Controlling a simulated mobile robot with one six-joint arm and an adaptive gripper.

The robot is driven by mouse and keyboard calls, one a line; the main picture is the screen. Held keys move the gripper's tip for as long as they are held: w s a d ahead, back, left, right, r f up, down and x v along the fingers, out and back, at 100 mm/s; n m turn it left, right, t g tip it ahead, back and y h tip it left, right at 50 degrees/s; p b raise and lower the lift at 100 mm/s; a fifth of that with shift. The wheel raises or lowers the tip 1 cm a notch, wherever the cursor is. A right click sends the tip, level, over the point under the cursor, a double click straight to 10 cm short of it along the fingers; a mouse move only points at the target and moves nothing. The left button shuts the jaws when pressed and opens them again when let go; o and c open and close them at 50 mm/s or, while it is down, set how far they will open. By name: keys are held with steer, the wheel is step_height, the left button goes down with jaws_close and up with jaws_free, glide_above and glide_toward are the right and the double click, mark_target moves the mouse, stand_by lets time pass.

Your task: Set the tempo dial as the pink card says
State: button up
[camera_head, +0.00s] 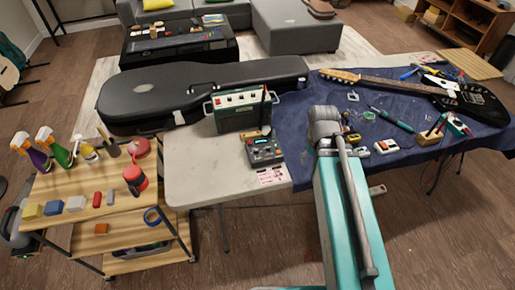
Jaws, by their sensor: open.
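The pink card (271,175) lies flat near the front edge of the pale table, with writing too small to read. Just behind it sits a small dark grey box with knobs and a small greenish display (264,151). It may carry the tempo dial, but I cannot tell which knob that is or where it points. My arm reaches up from the bottom of the picture, right of the card and the box. My gripper does not show, so its place relative to the box is hidden.
A green amplifier (240,109) stands behind the box, with a black guitar case (200,88) beyond. A blue cloth (345,100) on the right holds a black guitar (474,103) and several tools. A wooden cart (95,205) with bottles stands at left. Bare tabletop (200,170) lies left of the card.

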steer(key=w+a+r+n+p, duration=0.2)
steer(key=w+a+n, duration=0.5)
steer(key=w+a, duration=0.25)
steer(key=r+n+p, duration=0.1)
steer(key=n, duration=0.4)
glide_above(256, 150)
steer(key=shift+w, duration=0.15)
steer(key=shift+f, duration=0.15)
step_height(256, 150, down, 14)
steer(key=b, duration=1.3)
steer(key=shift+r+b, duration=0.25)
steer(key=shift+b, duration=0.15)
steer(key=shift+d, duration=0.1)
jaws_close()
